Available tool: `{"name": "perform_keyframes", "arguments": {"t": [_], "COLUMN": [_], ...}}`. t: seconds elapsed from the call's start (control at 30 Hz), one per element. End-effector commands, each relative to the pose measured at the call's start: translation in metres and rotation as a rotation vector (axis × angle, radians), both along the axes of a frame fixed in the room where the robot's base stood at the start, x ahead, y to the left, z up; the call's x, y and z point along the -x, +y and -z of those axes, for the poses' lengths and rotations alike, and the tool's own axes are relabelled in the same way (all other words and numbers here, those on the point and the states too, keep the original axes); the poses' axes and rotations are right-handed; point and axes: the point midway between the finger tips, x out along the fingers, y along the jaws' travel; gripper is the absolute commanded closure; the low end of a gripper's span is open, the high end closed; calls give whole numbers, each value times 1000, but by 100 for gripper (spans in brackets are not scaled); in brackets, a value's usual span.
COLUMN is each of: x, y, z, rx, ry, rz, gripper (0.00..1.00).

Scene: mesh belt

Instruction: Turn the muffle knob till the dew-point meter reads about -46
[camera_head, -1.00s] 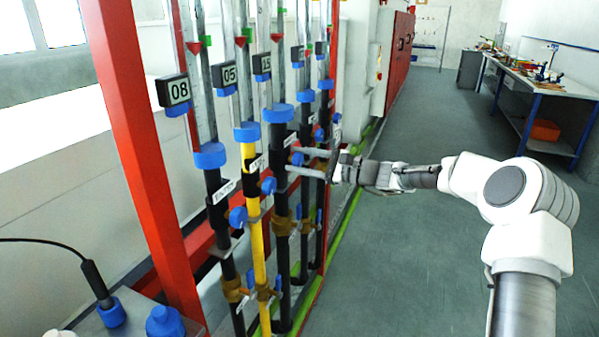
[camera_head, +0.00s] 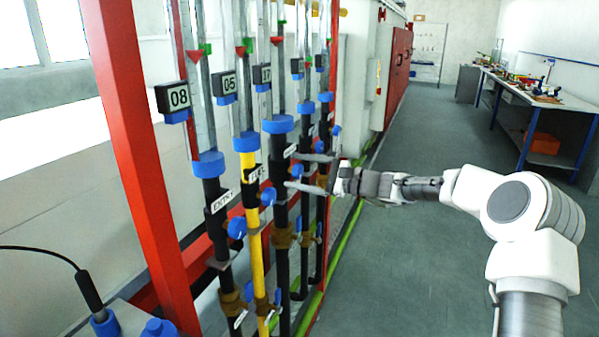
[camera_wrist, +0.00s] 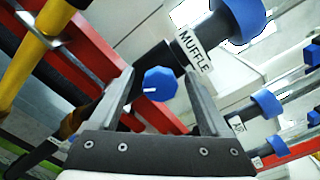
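The muffle knob (camera_wrist: 160,83) is a faceted blue knob with a white mark, on a dark pipe beside the MUFFLE label (camera_wrist: 196,51). My gripper (camera_wrist: 160,75) is open, with one finger on each side of the knob and a visible gap to both. In the head view my gripper (camera_head: 291,170) points at the third, black pipe (camera_head: 280,205), whose small display (camera_head: 262,76) seems to read 17. The fingers largely hide the knob there. No dew-point meter reading can be made out in these frames.
Neighbouring pipes carry displays 08 (camera_head: 178,97) and 05 (camera_head: 228,84) and blue knobs (camera_head: 237,228). A red post (camera_head: 140,150) stands at the left. A black probe (camera_head: 89,292) on a cable is at lower left. The floor at right is clear up to the workbench (camera_head: 540,95).

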Motion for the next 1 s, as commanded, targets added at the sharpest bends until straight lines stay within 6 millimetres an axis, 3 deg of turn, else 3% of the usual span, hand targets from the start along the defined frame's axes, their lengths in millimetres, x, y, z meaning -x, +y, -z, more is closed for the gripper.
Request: {"name": "perform_keyframes", "arguments": {"t": [0.23,0.37,0.8,1.0], "x": [0,4,39,52], "y": [-2,-14,-110,-145], "z": [0,0,0,0], "rx": [-1,0,0,0], "ry": [0,0,0,0], "rz": [1,3,5,3], "gripper": [19,19,19,19]}}
